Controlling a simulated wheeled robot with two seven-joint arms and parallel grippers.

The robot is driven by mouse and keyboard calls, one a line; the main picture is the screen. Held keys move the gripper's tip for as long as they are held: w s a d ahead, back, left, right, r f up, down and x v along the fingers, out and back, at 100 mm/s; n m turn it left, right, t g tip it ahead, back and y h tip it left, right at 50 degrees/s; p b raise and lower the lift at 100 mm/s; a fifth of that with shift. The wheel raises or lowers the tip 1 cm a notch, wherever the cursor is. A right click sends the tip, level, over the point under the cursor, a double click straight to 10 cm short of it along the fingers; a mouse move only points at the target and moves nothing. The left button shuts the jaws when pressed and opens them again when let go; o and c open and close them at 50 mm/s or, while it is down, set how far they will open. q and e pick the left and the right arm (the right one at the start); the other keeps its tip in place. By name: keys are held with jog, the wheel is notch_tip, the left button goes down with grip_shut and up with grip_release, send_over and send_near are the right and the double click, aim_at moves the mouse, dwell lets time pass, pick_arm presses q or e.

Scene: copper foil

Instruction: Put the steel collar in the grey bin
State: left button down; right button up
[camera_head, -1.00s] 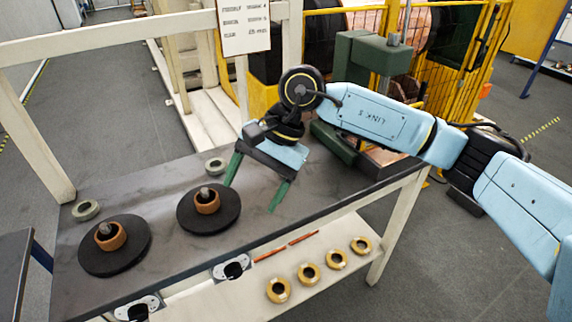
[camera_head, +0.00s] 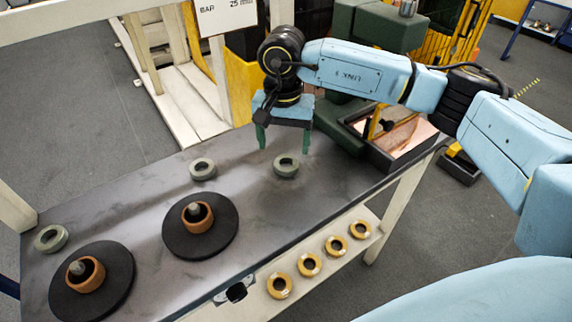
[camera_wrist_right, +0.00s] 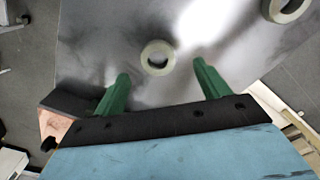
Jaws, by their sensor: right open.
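Three grey-green metal rings that look like steel collars lie on the dark bench top. One collar (camera_head: 286,173) is at the right, one (camera_head: 203,176) in the middle and one (camera_head: 40,243) at the far left. My right gripper (camera_head: 284,148) is open and empty, fingers pointing down above and just behind the right collar. In the right wrist view that collar (camera_wrist_right: 158,72) lies beyond and between the open fingertips (camera_wrist_right: 160,70), apart from them. A dark grey open box (camera_head: 377,150), possibly the grey bin, holds copper-coloured pieces at the bench's right end. My left gripper is out of view.
Two black discs (camera_head: 226,238) (camera_head: 115,299) with copper-coloured rings around posts stand on the bench's left half. Several brass-coloured rings (camera_head: 309,273) lie on the lower shelf. Bench top around the right collar is clear.

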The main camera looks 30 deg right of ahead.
aim_at(286, 157)
jog(key=shift+d+f, duration=0.15)
jog(key=shift+f, duration=0.75)
jog(key=f, duration=0.4)
jog(key=shift+d, duration=0.2)
jog(key=shift+r, duration=0.1)
jog(key=c, duration=1.3)
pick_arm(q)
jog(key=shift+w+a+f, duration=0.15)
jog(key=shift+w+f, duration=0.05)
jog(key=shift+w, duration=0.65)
pick_arm(e)
jog(key=shift+r, duration=0.1)
